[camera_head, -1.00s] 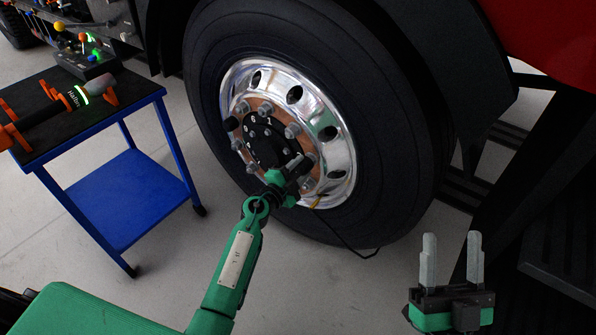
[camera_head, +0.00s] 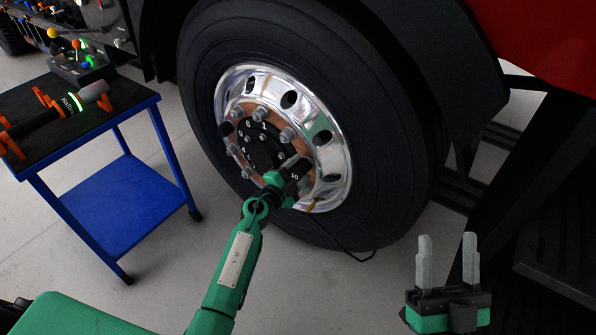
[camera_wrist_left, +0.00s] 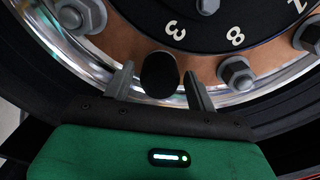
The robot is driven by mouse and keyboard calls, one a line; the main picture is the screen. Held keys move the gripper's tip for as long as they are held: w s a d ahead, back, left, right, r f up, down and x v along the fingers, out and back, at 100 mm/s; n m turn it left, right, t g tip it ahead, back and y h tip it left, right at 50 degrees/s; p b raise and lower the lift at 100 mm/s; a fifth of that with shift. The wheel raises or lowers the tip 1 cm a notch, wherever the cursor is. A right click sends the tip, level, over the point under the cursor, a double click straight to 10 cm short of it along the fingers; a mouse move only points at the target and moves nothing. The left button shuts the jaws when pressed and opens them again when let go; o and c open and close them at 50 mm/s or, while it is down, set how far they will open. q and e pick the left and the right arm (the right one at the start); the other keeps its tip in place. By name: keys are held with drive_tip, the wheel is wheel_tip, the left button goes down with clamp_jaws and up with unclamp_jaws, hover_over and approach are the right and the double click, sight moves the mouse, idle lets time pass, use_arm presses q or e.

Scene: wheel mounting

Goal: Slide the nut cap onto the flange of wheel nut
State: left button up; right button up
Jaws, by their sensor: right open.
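The wheel (camera_head: 262,140) has a chrome rim and a brown hub face with several bolts and a black numbered centre. A black round nut cap (camera_wrist_left: 160,76) covers the wheel nut position near the rim's edge in the left wrist view; the flange is hidden behind it. My left gripper (camera_wrist_left: 158,82) has one finger on each side of the cap, with narrow gaps visible, so it looks open around it. In the head view my left gripper (camera_head: 292,172) is at the lower right of the hub. My right gripper (camera_head: 447,262) is open and empty at the lower right.
Bare wheel nuts (camera_wrist_left: 237,75) flank the capped one. A blue cart (camera_head: 120,205) with a tool (camera_head: 60,112) on top stands at left. Open floor lies between cart and wheel.

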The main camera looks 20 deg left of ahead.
use_arm(q)
drive_tip(key=shift+o, duration=0.4)
drive_tip(key=shift+p+v, duration=0.5)
drive_tip(key=shift+v, duration=0.65)
drive_tip(key=p+v, duration=0.2)
drive_tip(key=v, duration=0.9)
drive_tip(key=shift+s, duration=0.25)
use_arm(e)
drive_tip(key=s+a+f+g, duration=0.1)
drive_tip(key=a+f+g, duration=0.1)
drive_tip(key=f+g, duration=0.3)
drive_tip(key=s+a+f+g, duration=0.1)
drive_tip(key=f+g, duration=0.4)
drive_tip(key=f, duration=0.6)
drive_tip(key=shift+a+f+g+h, duration=0.3)
drive_tip(key=shift+a+f, duration=0.1)
drive_tip(key=shift+a, duration=0.45)
